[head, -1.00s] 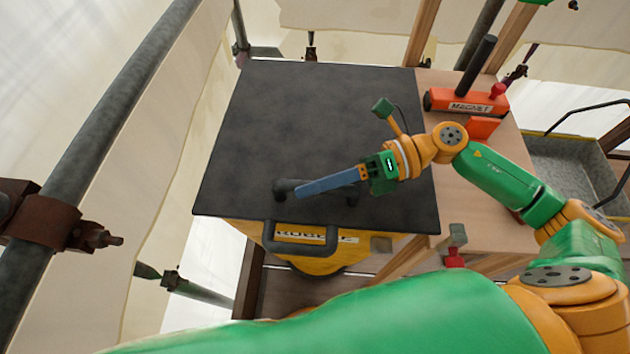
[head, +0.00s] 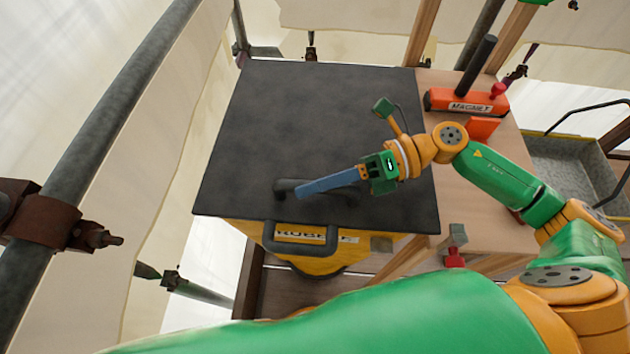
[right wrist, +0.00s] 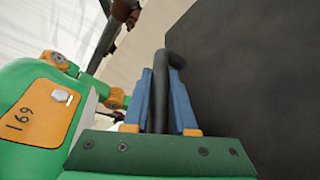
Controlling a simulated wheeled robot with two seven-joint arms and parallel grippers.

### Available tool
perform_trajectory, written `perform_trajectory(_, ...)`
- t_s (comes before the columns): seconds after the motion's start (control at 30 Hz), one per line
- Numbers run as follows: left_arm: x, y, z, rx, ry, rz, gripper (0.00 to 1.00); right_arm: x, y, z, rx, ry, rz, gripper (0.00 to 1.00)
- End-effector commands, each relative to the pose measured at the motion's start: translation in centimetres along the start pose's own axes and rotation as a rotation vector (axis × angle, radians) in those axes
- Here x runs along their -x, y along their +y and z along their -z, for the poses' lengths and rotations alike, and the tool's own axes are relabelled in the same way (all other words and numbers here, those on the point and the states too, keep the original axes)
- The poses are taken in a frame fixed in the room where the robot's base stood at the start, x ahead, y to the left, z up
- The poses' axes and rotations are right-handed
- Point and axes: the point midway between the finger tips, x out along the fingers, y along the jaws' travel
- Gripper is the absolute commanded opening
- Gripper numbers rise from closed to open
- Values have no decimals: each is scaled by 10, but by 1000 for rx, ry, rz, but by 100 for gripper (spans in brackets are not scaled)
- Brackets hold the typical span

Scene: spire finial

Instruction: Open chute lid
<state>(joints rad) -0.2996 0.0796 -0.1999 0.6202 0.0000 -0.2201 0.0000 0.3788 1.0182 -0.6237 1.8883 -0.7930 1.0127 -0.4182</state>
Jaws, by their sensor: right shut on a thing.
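The chute lid (head: 320,125) is a wide, flat, dark grey panel in the head view. It lies closed over a yellow chute (head: 338,262) with a partly hidden black-lettered label. A black bar handle (head: 283,187) stands on the lid near its front edge. My right gripper (head: 303,191) reaches in from the right, its blue fingers at this handle. In the right wrist view, the black handle (right wrist: 160,85) runs between the two blue fingers, which are shut on it. The fingers hide part of the handle in the head view. My left gripper is not in view.
A second black handle (head: 300,245) is on the chute's front. Right of the lid, a wooden bench (head: 455,215) carries an orange magnet tool (head: 465,103). A grey metal tray (head: 570,165) stands farther right. A scaffold pole (head: 105,110) with a rusty clamp (head: 45,215) runs along the left.

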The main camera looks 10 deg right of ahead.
Motion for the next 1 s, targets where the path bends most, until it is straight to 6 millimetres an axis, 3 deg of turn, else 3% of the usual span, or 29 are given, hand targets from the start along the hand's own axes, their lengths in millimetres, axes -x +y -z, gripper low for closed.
perform_trajectory(0.27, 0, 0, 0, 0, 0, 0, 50, 0, 0, 0, 0, 0, 0, 0)
perform_trajectory(0.47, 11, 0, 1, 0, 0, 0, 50, 5, 14, -12, -33, -2, -14, 0)
perform_trajectory(0.67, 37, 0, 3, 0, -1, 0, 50, 18, 46, -44, -137, -4, -59, 0)
perform_trajectory(1.0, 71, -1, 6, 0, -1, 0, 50, 48, 94, -116, -369, -5, -158, 0)
